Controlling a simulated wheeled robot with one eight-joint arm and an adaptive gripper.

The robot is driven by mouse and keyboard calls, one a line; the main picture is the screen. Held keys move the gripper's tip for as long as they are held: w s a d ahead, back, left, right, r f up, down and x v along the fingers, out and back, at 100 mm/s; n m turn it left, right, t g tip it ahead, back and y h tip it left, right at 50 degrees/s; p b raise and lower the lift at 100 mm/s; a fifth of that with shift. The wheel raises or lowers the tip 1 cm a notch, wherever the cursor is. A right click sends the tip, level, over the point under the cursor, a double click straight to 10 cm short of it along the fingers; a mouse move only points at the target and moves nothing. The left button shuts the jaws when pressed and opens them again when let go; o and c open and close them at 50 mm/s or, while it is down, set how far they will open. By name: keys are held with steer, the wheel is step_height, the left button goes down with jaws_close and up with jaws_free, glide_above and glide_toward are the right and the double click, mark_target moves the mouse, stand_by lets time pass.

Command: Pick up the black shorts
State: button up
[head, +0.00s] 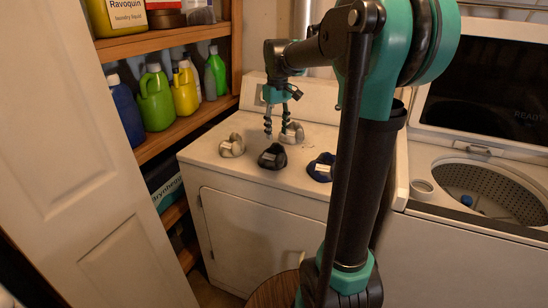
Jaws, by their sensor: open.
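The black shorts appear to be the small dark bundle (272,157) with a pale patch, lying on top of the white machine near its front edge. My gripper (277,132) points down just behind and above this bundle in the picture, with its two dark fingers apart and nothing visible between them. I cannot tell how high the fingertips are above the machine top. A dark blue bundle (319,171) with a pale patch lies to the right, partly hidden by my arm.
Greyish bundles lie left (231,147) and behind (294,133) on the white machine (205,152). Shelves with several bottles (155,100) stand at left, beside a white door (85,150). An open washer (470,225) stands at right. My arm hides the machine's right part.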

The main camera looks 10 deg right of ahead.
mark_target(278, 143)
steer(key=f, duration=0.4)
steer(key=shift+d+f, duration=0.2)
steer(key=shift+f, duration=0.2)
steer(key=shift+c, duration=0.4)
jaws_close()
